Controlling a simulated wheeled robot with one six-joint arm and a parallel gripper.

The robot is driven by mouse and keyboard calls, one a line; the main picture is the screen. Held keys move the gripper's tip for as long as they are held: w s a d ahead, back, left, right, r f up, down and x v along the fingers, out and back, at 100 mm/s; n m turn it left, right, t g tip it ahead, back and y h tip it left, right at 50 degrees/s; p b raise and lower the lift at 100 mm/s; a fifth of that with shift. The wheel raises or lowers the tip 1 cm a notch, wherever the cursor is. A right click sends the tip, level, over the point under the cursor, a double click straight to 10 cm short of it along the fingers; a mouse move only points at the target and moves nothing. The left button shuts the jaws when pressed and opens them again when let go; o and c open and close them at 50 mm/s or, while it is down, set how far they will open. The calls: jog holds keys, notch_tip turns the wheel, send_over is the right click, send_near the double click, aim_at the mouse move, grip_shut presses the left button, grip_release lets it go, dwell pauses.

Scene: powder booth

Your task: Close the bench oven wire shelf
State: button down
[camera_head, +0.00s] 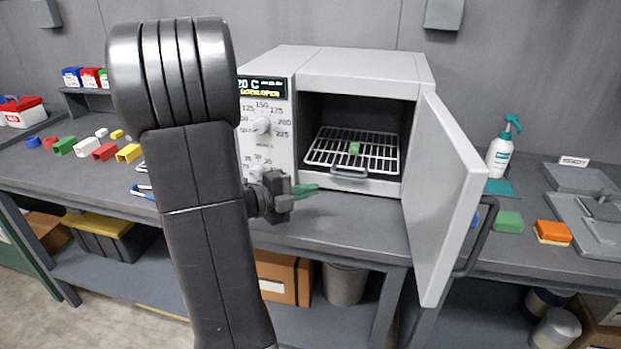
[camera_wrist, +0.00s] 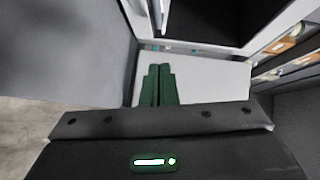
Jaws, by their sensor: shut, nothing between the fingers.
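The grey bench oven (camera_head: 365,68) stands on the bench with its door (camera_head: 442,190) swung wide open to the right. The wire shelf (camera_head: 325,148) lies level inside the chamber, with a grey handle (camera_head: 350,172) at its front edge close to the opening. I cannot tell whether it sticks out. A small green block (camera_head: 354,148) sits on the shelf. My gripper (camera_head: 316,189) is in front of the oven, left of and lower than the shelf handle, apart from it. Its green fingers are together and empty in the wrist view (camera_wrist: 159,84).
The open door and its dark handle (camera_head: 478,235) jut out past the bench front. Right of it are a spray bottle (camera_head: 500,150), a green block (camera_head: 508,221) and an orange block (camera_head: 554,231). Several coloured parts lie on the bench at left. A control knob (camera_head: 262,126) is on the oven front.

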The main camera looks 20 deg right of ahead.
aim_at(344, 173)
jog(key=x, duration=0.3)
jog(key=w+p+x, duration=0.1)
jog(key=x, duration=0.3)
jog(key=w+x, duration=0.1)
jog(key=x, duration=0.3)
jog(key=shift+a+f, duration=0.25)
jog(key=shift+a, duration=0.1)
jog(key=shift+w+d+f, duration=0.15)
jog(key=shift+w+d, duration=0.15)
jog(key=shift+w, duration=0.15)
jog(key=shift+w+d, duration=0.7)
jog(key=shift+w, duration=0.4)
jog(key=shift+s, duration=0.15)
